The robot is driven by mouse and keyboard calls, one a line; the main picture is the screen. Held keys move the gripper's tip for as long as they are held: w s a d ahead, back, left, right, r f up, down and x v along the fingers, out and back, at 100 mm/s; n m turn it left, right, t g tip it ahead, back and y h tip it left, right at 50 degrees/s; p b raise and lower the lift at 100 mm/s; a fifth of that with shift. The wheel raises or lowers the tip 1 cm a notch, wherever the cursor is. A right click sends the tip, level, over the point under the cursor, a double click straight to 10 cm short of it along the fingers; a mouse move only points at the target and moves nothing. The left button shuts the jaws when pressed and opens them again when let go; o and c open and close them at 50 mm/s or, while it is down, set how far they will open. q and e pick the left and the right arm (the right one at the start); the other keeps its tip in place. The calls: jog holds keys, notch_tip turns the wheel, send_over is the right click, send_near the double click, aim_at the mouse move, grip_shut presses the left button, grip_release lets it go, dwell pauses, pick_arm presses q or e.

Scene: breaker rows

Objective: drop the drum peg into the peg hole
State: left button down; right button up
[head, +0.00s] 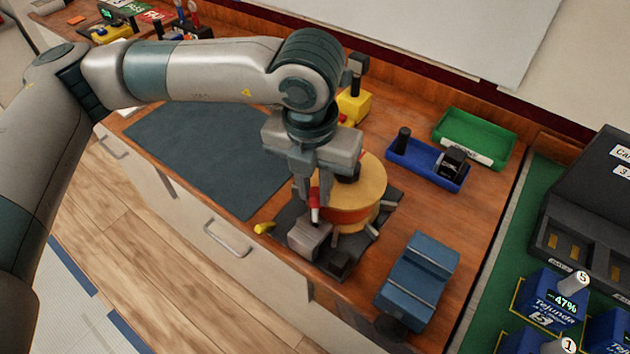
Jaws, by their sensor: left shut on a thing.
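My left gripper (313,192) points down at the near left side of a round tan drum (367,184) with a reddish band. It is shut on a small red peg with a pale lower end (315,210), which I take to be the drum peg. The peg stands about upright, just above or at a grey block (310,241) on the drum's dark base (348,258). The peg hole cannot be made out; whether the peg's tip touches anything is unclear. My right gripper is not in view.
A blue stepped block (419,270) stands right of the drum. A blue tray (412,165) with dark items and a green tray (480,133) lie behind it. A yellow block (352,106) is behind my gripper. A dark mat (205,155) on the left is clear.

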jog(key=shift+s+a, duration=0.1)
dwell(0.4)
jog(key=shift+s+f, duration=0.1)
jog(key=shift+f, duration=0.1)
